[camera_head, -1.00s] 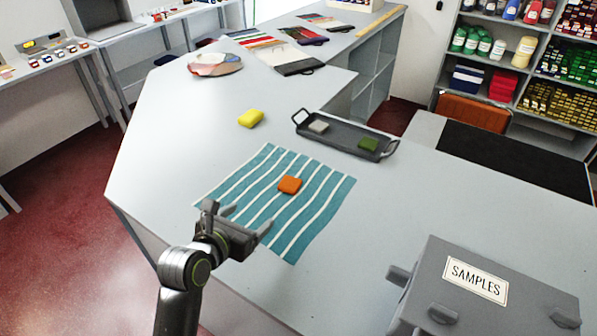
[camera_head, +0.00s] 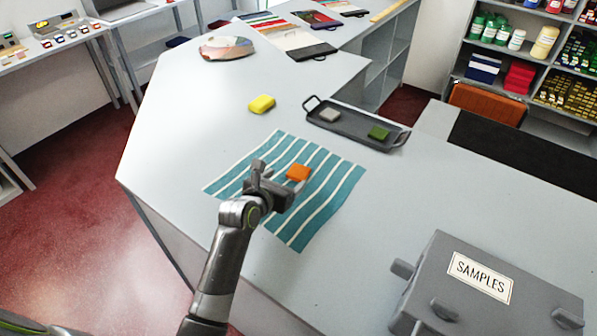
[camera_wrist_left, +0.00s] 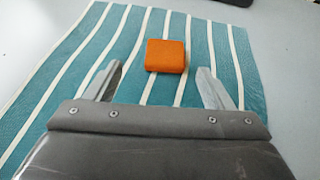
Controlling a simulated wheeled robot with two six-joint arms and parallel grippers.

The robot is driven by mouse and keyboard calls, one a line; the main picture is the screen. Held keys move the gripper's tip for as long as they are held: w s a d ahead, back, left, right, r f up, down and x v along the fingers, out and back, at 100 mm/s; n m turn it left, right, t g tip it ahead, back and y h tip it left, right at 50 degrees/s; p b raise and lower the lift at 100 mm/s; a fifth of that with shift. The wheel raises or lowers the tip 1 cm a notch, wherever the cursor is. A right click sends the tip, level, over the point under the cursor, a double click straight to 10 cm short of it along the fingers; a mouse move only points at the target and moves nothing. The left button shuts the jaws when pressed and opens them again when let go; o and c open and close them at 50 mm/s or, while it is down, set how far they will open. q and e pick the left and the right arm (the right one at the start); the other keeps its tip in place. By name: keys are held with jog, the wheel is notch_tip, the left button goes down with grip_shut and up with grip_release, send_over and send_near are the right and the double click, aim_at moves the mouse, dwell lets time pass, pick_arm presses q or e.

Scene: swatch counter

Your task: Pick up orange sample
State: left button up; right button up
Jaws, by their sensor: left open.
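The orange sample (camera_head: 298,173) is a small block lying on a teal and white striped cloth (camera_head: 335,190) on the grey counter. My left gripper (camera_head: 281,174) is low over the cloth, just short of the orange sample, with its jaws pointing at it. In the left wrist view the orange sample (camera_wrist_left: 166,56) lies ahead, between the lines of the two open fingers (camera_wrist_left: 160,82), with a gap on each side. Nothing is held in the fingers. My right gripper is not in view.
A dark tray (camera_head: 345,132) with a grey sample (camera_head: 330,115) and a green sample (camera_head: 378,133) stands behind the cloth. A yellow sample (camera_head: 262,103) lies to its left. A grey SAMPLES box (camera_head: 450,270) stands at the front right. The counter between is clear.

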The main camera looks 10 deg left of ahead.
aim_at(297, 172)
pick_arm(q)
jog(key=shift+d+p+x, duration=0.2)
jog(key=shift+p+x, duration=0.05)
jog(key=shift+x, duration=0.85)
jog(key=shift+d+p+x, duration=0.2)
jog(key=shift+p+x, duration=0.05)
jog(key=shift+x, duration=0.85)
jog(key=shift+w+f, duration=0.15)
jog(key=shift+w, duration=0.3)
jog(key=c, duration=1)
